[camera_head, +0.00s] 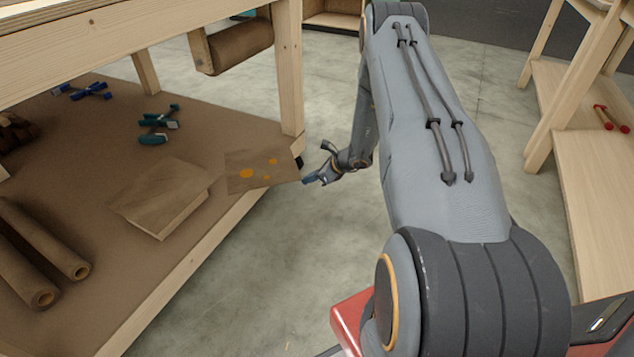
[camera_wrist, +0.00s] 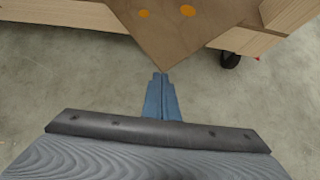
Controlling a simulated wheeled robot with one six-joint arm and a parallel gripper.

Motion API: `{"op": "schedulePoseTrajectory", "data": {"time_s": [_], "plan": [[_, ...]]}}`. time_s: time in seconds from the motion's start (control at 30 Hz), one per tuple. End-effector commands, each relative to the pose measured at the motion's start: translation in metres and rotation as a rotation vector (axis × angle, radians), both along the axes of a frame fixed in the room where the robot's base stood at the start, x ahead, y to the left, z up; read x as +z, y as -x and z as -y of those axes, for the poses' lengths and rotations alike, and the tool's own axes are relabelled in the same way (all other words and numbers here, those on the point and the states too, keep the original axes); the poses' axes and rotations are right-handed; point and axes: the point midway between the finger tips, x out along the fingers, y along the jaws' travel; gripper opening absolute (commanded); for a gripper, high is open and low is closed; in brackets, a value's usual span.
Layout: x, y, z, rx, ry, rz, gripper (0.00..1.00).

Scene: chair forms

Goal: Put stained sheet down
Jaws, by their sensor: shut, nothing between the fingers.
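The stained sheet (camera_head: 245,184) is a thin brown panel with several orange spots. It lies on the lower shelf (camera_head: 95,120) of the wooden workbench, and its right corner sticks out past the shelf's edge. In the wrist view the sheet (camera_wrist: 170,38) points a corner down toward my fingertips. My gripper (camera_head: 310,179) is just right of that corner, over the floor. Its blue fingers (camera_wrist: 160,77) are shut together with nothing held. I cannot tell whether the fingertips touch the sheet's corner.
Left of the sheet lies a plain brown board (camera_head: 165,195), with brown rolls (camera_head: 40,250) further left. Teal tools (camera_head: 158,125) and blue tools (camera_head: 85,91) lie behind. A bench leg (camera_head: 289,70) stands behind the sheet. Another bench with a red tool (camera_head: 608,118) is at right. Floor between is clear.

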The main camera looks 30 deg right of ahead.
Motion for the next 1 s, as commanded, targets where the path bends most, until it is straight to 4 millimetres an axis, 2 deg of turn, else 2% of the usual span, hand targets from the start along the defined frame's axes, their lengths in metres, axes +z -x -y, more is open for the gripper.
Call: {"op": "schedulePoseTrajectory", "data": {"time_s": [0.47,0.57,0.8,1.0], "plan": [[0.000,-0.007,-0.005,0.001,0.001,0.000,0.00],[0.000,-0.023,-0.016,0.004,0.002,0.002,0.00],[-0.002,-0.079,-0.057,0.005,0.002,0.004,0.00],[-0.001,-0.109,-0.079,0.002,0.000,0.001,0.00]]}}
